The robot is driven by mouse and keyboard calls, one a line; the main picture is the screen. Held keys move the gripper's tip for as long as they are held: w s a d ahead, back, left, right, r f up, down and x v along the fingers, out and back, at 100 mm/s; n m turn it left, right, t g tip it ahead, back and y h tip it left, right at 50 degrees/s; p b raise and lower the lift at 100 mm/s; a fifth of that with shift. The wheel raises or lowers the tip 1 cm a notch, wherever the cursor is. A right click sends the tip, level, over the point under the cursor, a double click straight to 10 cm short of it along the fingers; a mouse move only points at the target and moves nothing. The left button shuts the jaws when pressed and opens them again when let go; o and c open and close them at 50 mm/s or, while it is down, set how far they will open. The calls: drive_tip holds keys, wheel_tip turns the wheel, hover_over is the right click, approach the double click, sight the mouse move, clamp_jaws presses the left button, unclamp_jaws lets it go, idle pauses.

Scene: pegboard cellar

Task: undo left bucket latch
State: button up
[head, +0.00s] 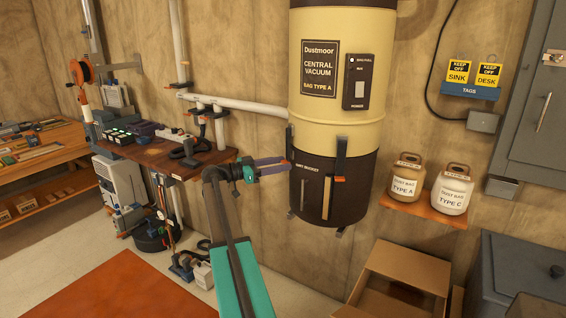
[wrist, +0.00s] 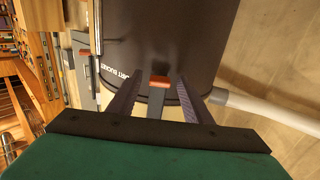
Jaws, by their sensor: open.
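The black dirt bucket (head: 313,200) forms the bottom of the cream vacuum canister (head: 337,60). Its left latch (head: 290,139) is a dark upright strap at the bucket's left edge, its lower part partly hidden by my gripper. In the wrist view the left latch (wrist: 156,103) shows an orange tip between my fingers. My gripper (head: 287,165) is open, its fingers either side of that tip; I cannot tell whether they touch it. The right latch (head: 341,155), also orange-tipped, lies against the bucket's front and shows at the left of the wrist view (wrist: 85,70).
A shelf (head: 424,208) with two dust bag jugs is right of the bucket. An open cardboard box (head: 400,265) stands on the floor below. A cluttered wall bench (head: 150,150) and a white pipe (head: 240,103) are to the left.

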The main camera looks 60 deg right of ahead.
drive_tip(key=shift+x, duration=0.95)
clamp_jaws()
